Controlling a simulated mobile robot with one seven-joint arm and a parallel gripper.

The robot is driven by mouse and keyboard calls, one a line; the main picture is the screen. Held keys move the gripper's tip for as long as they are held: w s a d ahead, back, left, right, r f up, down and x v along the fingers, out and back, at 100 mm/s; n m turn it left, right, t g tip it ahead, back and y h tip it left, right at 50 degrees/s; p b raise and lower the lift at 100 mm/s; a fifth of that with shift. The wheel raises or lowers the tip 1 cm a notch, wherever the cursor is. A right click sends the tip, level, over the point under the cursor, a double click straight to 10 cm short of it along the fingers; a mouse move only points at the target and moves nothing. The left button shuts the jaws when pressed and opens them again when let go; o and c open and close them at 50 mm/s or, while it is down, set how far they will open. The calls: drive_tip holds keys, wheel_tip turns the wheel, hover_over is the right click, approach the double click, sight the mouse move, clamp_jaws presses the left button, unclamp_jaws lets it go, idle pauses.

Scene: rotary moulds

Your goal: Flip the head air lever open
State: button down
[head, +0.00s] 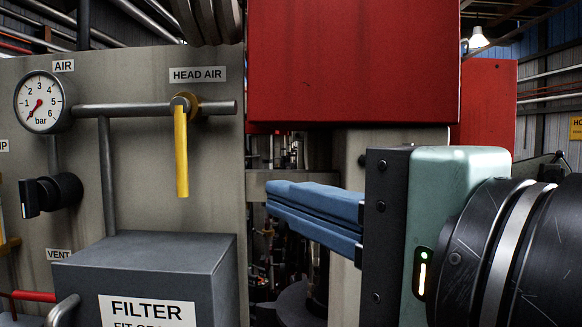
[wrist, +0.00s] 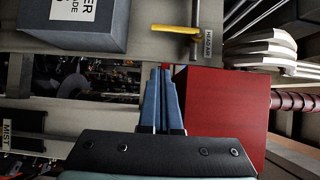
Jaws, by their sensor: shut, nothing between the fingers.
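The yellow head air lever (head: 181,150) hangs straight down from its brass valve (head: 184,105), below the HEAD AIR label (head: 198,74). The valve sits on a horizontal grey pipe (head: 130,110). In the wrist view the lever (wrist: 175,30) lies sideways near the top. My gripper (head: 275,200) has blue fingers held together with nothing between them. It is to the right of the lever and slightly lower in the head view, apart from it. The fingers also show in the wrist view (wrist: 162,75), pointing up the picture toward the panel.
A large red box (head: 352,62) hangs above my gripper. A grey FILTER box (head: 160,265) juts out below the lever. An air gauge (head: 40,102) and a black knob (head: 50,194) are at left. A gap with dark machinery opens right of the panel.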

sight(181, 150)
drive_tip(key=shift+a, duration=0.1)
drive_tip(key=shift+s+a+b+x, duration=0.25)
drive_tip(key=shift+a+x, duration=0.15)
drive_tip(key=shift+x, duration=1.7)
drive_tip(key=shift+s+a+b+x, duration=0.25)
drive_tip(key=shift+a+x, duration=0.15)
drive_tip(key=shift+x, duration=1.75)
drive_tip(key=shift+s+a+b+x, duration=0.2)
drive_tip(key=shift+s+a+x, duration=0.15)
drive_tip(key=shift+x, duration=1.75)
drive_tip(key=shift+w, duration=0.1)
